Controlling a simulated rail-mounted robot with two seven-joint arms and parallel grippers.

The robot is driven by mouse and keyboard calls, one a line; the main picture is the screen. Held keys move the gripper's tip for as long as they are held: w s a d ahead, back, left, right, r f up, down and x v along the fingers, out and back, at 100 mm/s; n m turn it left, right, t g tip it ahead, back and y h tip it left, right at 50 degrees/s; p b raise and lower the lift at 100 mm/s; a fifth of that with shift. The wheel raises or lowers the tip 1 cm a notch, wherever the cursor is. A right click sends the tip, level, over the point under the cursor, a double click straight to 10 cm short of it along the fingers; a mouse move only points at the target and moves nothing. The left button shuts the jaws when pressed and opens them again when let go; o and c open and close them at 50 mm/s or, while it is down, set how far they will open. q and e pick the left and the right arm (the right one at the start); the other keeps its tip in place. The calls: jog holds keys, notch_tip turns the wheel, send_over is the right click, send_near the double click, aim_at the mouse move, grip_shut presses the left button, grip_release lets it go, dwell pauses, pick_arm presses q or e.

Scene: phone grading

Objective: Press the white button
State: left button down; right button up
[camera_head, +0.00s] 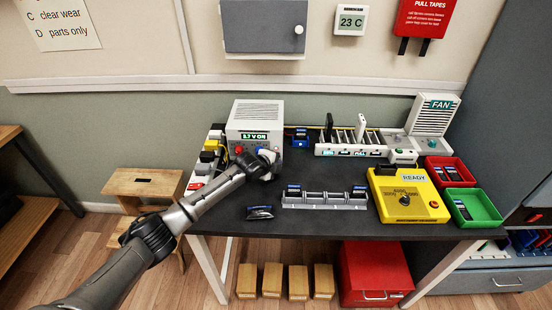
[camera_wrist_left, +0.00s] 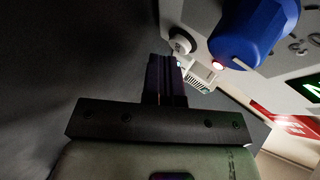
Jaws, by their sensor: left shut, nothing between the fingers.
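The white round button (camera_wrist_left: 182,44) shows in the left wrist view on the front of the grey-white power supply, beside a blue knob (camera_wrist_left: 257,28) and a small lit red light (camera_wrist_left: 218,65). My left gripper (camera_wrist_left: 163,60) is shut and empty, its fingertips close to the button's left edge; I cannot tell if they touch. In the head view my left gripper (camera_head: 270,166) is in front of the lower right of the power supply (camera_head: 257,112), hiding the button there. The red knob (camera_head: 239,150) shows left of it. My right gripper is not in view.
Red (camera_head: 432,163) and green (camera_head: 480,195) trays stand right. A slotted holder (camera_head: 350,150) stands at the back. The table's front middle is clear.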

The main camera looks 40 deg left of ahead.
pick_arm(q)
jog(key=shift+w+a+b, duration=0.25)
jog(key=shift+w+b, duration=0.05)
jog(key=shift+w, duration=0.1)
dwell(0.4)
jog(key=shift+s, duration=0.1)
dwell(0.3)
jog(key=shift+s+d+r+p, duration=0.15)
jog(key=shift+p, duration=0.4)
jog(key=shift+s+d+p, duration=0.25)
jog(key=shift+s+p, duration=0.1)
jog(key=shift+p, duration=0.4)
jog(key=shift+s+d, duration=0.1)
jog(key=shift+s, duration=0.05)
